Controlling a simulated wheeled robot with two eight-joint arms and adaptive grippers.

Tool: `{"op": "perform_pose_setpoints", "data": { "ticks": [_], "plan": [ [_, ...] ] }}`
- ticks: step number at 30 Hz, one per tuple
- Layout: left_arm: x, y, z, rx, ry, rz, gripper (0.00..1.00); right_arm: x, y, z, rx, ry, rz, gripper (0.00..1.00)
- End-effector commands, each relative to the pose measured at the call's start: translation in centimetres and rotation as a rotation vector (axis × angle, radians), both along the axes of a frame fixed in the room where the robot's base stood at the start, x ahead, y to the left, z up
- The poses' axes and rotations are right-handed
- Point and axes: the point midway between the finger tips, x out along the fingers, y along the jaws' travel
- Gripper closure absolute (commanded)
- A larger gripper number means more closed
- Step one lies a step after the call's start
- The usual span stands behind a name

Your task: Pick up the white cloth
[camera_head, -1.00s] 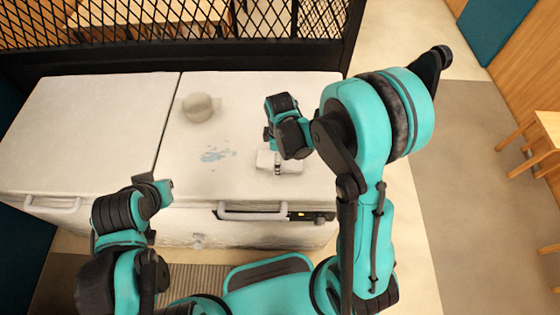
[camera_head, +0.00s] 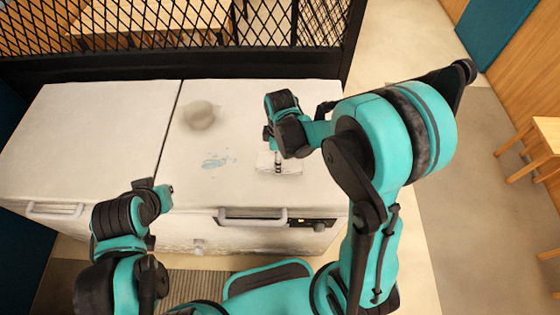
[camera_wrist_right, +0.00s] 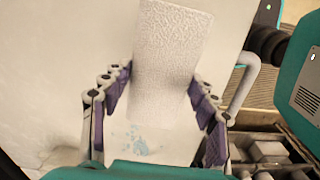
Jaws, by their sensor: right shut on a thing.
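The white cloth (camera_head: 291,164) is a small pale folded piece at the right of the white chest top (camera_head: 240,185). My right gripper (camera_head: 277,163) is over it from above and shut on it. In the right wrist view the cloth (camera_wrist_right: 172,60) is a textured white rectangle between the two purple-padded fingers of the right gripper (camera_wrist_right: 157,92). I cannot tell whether the cloth is clear of the surface. My left gripper (camera_head: 162,190) is off the front edge of the chest, away from the cloth; its fingers are too unclear to judge.
A light-blue spill (camera_head: 215,160) lies left of the cloth. Handles (camera_head: 252,217) run along the chest's front. A black mesh partition (camera_head: 190,35) stands behind. The left lid (camera_head: 85,130) is bare.

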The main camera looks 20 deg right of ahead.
Motion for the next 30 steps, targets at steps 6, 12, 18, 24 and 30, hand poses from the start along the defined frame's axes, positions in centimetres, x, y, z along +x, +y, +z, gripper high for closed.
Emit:
{"op": "perform_pose_setpoints", "data": {
  "ticks": [6,12,18,24,30],
  "plan": [
    [0.0,0.0,1.4,0.0,0.0,0.0,1.0,-4.8,-1.7,3.1,0.0,0.0,-0.002,0.69],
    [0.0,0.0,2.3,0.0,0.0,0.0,1.0,-8.0,-2.9,5.2,0.0,0.0,-0.001,0.69],
    [0.0,0.0,2.9,0.0,0.0,0.0,1.0,-10.1,-3.6,6.4,0.0,0.0,-0.002,0.69],
    [0.0,0.0,3.1,0.0,0.0,0.0,1.0,-10.9,-3.9,6.8,0.0,0.0,0.0,0.69],
    [0.0,0.0,3.1,0.0,0.0,0.0,1.0,-11.0,-4.0,6.8,0.0,0.0,0.0,0.69]
  ]
}}
